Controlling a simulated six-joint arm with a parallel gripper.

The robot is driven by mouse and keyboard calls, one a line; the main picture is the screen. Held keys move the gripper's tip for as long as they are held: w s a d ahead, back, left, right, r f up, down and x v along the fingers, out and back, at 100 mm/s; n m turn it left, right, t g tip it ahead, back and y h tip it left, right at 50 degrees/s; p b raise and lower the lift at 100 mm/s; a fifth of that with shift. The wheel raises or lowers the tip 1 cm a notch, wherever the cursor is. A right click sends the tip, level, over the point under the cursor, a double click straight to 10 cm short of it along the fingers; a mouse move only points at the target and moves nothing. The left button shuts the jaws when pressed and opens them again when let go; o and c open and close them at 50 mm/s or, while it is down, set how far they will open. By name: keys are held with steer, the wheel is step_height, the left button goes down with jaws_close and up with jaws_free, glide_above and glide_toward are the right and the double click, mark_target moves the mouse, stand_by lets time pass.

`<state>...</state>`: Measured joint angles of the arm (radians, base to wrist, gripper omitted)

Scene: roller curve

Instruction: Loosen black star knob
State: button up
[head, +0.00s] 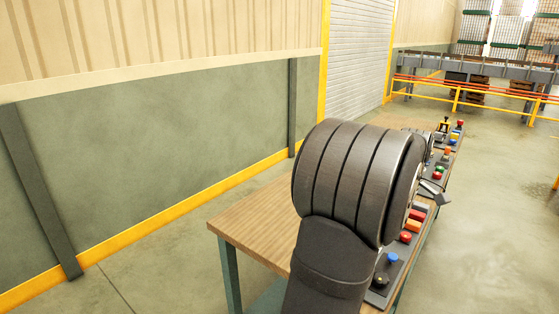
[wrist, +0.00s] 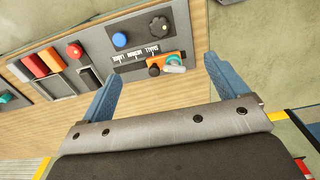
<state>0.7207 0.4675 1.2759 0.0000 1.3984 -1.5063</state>
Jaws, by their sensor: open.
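A dark knob (wrist: 160,23) sits on the grey panel (wrist: 97,40) at the top of the wrist view, right of a blue knob. It also shows in the head view (head: 381,281), at the panel's near end. A smaller black knob (wrist: 153,71) sits at the left end of an orange part (wrist: 166,62). Which of the two is the star knob, I cannot tell for sure. My gripper (wrist: 161,66) is open and empty, its blue fingers wide apart, with the orange part showing between their tips. In the head view my arm hides most of it.
A blue knob (wrist: 120,39), a red knob (wrist: 74,50) and red and orange blocks (wrist: 35,66) are close by on the panel. The wooden bench (head: 262,220) carries more controls further back. Bare benchtop lies left of my arm, and a wall stands behind.

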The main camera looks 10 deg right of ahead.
steer(key=c, duration=0.5)
steer(key=f+m, duration=0.6)
steer(key=m, duration=0.1)
steer(key=f+m, duration=0.6)
steer(key=m, duration=0.1)
steer(key=f+m, duration=0.6)
steer(key=m, duration=0.1)
steer(key=shift+a+f+m, duration=0.25)
steer(key=shift+f+m, duration=0.05)
steer(key=shift+f, duration=0.05)
steer(key=c, duration=1)
